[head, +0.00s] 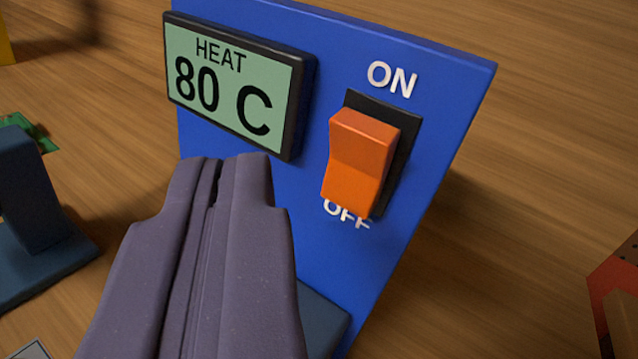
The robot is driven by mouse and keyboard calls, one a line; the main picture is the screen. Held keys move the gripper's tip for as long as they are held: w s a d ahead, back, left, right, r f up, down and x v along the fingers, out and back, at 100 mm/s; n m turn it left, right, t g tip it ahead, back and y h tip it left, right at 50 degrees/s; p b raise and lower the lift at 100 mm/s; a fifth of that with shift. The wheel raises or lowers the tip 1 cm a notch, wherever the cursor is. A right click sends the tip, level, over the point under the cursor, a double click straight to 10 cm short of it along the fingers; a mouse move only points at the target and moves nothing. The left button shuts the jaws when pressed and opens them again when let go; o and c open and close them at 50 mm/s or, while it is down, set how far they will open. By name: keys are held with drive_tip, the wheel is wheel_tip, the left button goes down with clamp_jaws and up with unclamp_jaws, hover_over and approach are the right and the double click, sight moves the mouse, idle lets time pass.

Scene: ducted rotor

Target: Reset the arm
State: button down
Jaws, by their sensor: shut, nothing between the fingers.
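My gripper (228,170) is at the lower left of the head view, with its two grey fingers together and nothing between them. Its fingertips are in front of a blue panel (420,250), just below the display. I cannot tell whether they touch the panel. The display (225,85) reads "HEAT 80 C". An orange rocker switch (360,160) sits right of the fingertips, between the words ON and OFF. The fingers are apart from the switch in the picture. They hide the lower left part of the panel.
A dark blue stand (32,200) is at the left edge, with a green piece (38,132) behind it. A red object (615,295) is at the right edge. A yellow object (5,45) is at the upper left.

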drive_tip(key=shift+r, duration=0.1)
drive_tip(key=w+d+r+m+h+b, duration=0.1)
drive_tip(key=w+d+r+m+h, duration=0.35)
drive_tip(key=r, duration=0.75)
drive_tip(key=w+d+r+m+h+b, duration=0.1)
drive_tip(key=d+r+b, duration=0.1)
drive_tip(key=d+r, duration=0.7)
drive_tip(key=s+d+r, duration=0.1)
drive_tip(key=s+r, duration=0.8)
drive_tip(key=r, duration=0.2)
drive_tip(key=s+d+r+g+b, duration=0.1)
drive_tip(key=s+d+r, duration=0.1)
drive_tip(key=s+r, duration=0.7)
wheel_tip(320, 180, up, 3)
drive_tip(key=shift+d+f+m+h, duration=0.15)
drive_tip(key=shift+m+h, duration=0.3)
drive_tip(key=shift+s, duration=0.1)
